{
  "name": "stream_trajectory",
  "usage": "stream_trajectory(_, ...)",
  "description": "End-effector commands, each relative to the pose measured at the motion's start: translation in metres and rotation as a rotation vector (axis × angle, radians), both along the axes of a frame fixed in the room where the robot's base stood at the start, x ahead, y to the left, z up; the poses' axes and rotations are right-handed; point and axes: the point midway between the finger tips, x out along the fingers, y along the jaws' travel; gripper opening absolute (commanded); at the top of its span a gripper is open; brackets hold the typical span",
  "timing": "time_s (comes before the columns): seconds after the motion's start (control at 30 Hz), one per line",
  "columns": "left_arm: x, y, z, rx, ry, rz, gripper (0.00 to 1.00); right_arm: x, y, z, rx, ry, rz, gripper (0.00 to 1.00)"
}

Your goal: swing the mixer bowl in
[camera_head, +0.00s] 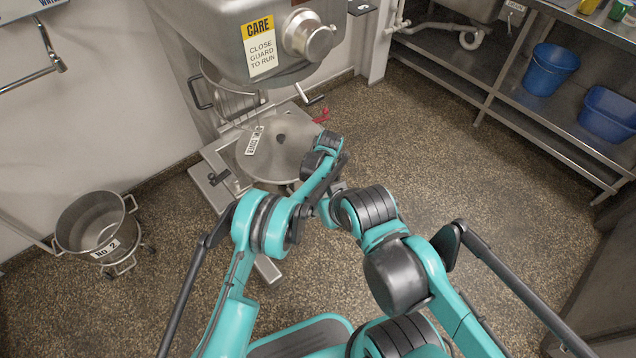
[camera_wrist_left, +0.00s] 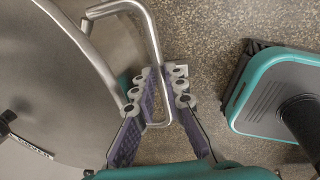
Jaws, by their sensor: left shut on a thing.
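The mixer bowl (camera_head: 290,160) is a round steel shape with a white label and a dark spot, low beneath the mixer head (camera_head: 270,35) in the head view. Its curved steel side (camera_wrist_left: 55,85) fills the left of the left wrist view. A bent steel bar handle (camera_wrist_left: 152,45) stands out beside it. My left gripper (camera_wrist_left: 158,82) has its fingers on either side of this handle and is shut on it. In the head view, my left arm hides the near right part of the bowl. My right arm reaches in close beside it; its fingers cannot be made out.
A second steel bowl (camera_head: 92,226) labelled No. 2 stands on a wheeled dolly at the left. Steel shelving (camera_head: 492,95) with blue buckets (camera_head: 549,70) is at the right. A red-handled part (camera_head: 321,116) is behind the bowl. The floor (camera_head: 480,200) right of my arms is clear.

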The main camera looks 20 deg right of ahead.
Motion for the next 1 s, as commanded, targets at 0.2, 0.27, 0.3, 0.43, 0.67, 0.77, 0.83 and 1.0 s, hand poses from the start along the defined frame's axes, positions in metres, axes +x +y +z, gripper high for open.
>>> stream_trajectory(0.2,0.005,-0.001,0.001,-0.006,-0.013,0.003,0.0,0.0,0.0,0.0,0.0,0.0,0.0,0.46)
stream_trajectory(0.27,0.005,0.0,0.002,-0.006,-0.013,0.003,0.2,0.0,0.0,0.0,0.0,0.0,0.0,0.46)
stream_trajectory(0.3,0.005,0.0,0.001,-0.005,-0.012,0.003,0.2,0.0,0.0,0.0,0.0,0.0,0.0,0.46)
stream_trajectory(0.43,0.004,0.0,0.001,-0.004,-0.011,0.003,0.2,0.0,0.0,0.0,0.0,0.0,0.0,0.46)
stream_trajectory(0.67,0.001,-0.001,0.014,-0.004,-0.009,0.001,0.2,0.0,0.0,0.0,0.0,0.0,0.0,0.46)
stream_trajectory(0.77,-0.002,-0.002,0.032,-0.004,-0.009,0.001,0.2,0.0,0.0,0.0,0.0,0.0,0.0,0.46)
stream_trajectory(0.83,-0.005,-0.004,0.047,-0.005,-0.009,0.001,0.2,0.0,0.0,0.0,0.0,0.0,0.0,0.46)
stream_trajectory(1.0,-0.012,-0.006,0.084,-0.005,-0.009,0.001,0.2,0.0,0.0,0.0,0.0,0.0,0.0,0.46)
